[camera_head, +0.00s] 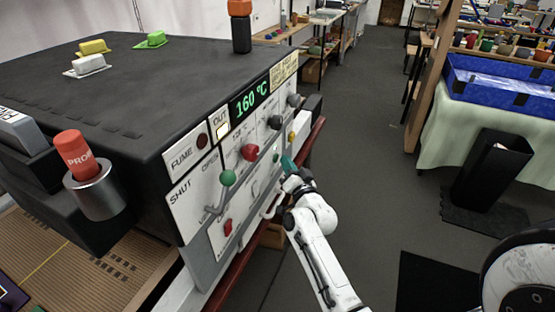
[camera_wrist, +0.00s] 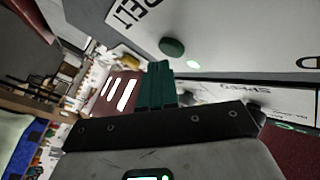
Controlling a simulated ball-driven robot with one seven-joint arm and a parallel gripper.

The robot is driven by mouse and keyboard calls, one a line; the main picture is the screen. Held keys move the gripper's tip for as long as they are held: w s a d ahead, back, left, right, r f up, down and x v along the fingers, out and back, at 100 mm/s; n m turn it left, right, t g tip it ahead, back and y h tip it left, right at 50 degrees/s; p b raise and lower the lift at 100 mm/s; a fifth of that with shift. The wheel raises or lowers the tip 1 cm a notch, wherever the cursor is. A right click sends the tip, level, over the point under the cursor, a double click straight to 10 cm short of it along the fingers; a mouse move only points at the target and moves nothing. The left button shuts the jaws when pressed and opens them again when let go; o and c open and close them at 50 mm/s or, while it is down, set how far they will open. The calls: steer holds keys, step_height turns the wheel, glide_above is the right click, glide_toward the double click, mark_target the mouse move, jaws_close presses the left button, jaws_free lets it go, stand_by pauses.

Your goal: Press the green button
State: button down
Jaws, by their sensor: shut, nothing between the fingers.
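My gripper (camera_wrist: 159,68) has teal fingers that are shut and empty. Their tips are just below and left of the button in the wrist view, with a small gap in the picture; I cannot tell the depth between them.
The black machine (camera_head: 120,90) carries a display (camera_head: 250,98) reading 160 °C. The floor (camera_head: 370,170) to the right is mostly clear.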

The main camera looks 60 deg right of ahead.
steer(key=shift+w+r, duration=0.1)
stand_by(0.3)
steer(key=shift+w+p, duration=0.35)
steer(key=shift+p, duration=0.25)
steer(key=shift+s+b, duration=0.15)
steer(key=shift+b, duration=0.15)
steer(key=shift+s+b, duration=0.3)
steer(key=s+b, duration=0.6)
steer(key=b, duration=0.2)
steer(key=shift+d, duration=0.2)
steer(key=c, duration=1.8)
jaws_free()
